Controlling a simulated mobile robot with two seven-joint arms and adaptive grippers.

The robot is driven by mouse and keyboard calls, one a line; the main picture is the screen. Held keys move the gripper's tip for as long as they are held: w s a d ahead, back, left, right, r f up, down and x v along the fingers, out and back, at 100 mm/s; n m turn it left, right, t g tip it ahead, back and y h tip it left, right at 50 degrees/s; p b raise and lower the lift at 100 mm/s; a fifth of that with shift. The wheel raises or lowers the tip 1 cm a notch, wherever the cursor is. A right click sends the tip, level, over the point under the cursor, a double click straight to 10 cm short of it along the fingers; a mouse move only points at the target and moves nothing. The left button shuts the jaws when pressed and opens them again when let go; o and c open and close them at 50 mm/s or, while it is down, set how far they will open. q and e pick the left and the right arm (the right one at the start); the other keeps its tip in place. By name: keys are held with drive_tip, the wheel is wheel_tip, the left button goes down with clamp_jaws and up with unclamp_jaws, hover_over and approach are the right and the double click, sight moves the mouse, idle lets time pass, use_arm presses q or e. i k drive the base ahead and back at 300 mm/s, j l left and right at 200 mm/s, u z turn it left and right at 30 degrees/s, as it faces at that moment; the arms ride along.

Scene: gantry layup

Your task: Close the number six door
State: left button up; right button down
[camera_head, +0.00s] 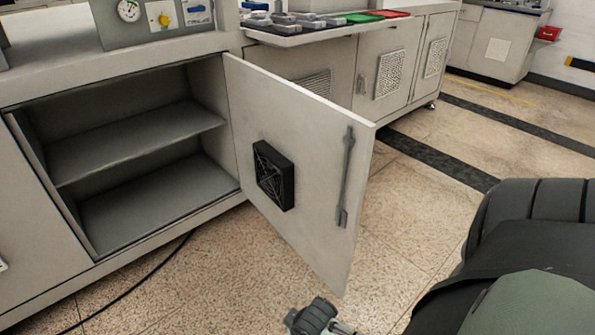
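A light grey cabinet door (312,160) stands wide open, swung out from its hinge side at the right of the cabinet opening. A black square vent or fan (273,175) and a long vertical latch rod (346,178) are on the face toward me. No number shows on it. The cabinet (150,135) behind it is open, with one shelf and no objects seen inside. A small dark part of my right arm, perhaps its gripper (316,318), shows at the bottom edge below the door, apart from it in the picture; its fingers cannot be made out. My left gripper is out of view.
A counter with gauges (150,22) is above the cabinet. A pull-out tray (300,34) holds metal parts beside green and red pieces. Closed vented doors (388,75) continue to the right. A black cable (135,288) lies on the floor. Speckled floor (420,195) is clear right of the door.

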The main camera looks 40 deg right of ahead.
sight(276, 121)
drive_tip(key=k+l, duration=0.1)
drive_tip(key=l, duration=0.25)
drive_tip(key=k+l+u, duration=0.1)
drive_tip(key=l, duration=0.3)
drive_tip(key=k+l, duration=0.1)
drive_tip(key=l, duration=0.95)
drive_tip(key=k+l+u, duration=0.1)
drive_tip(key=l, duration=0.6)
drive_tip(key=l+u, duration=0.1)
drive_tip(key=l, duration=0.6)
drive_tip(key=k+l, duration=0.15)
drive_tip(key=l, duration=0.55)
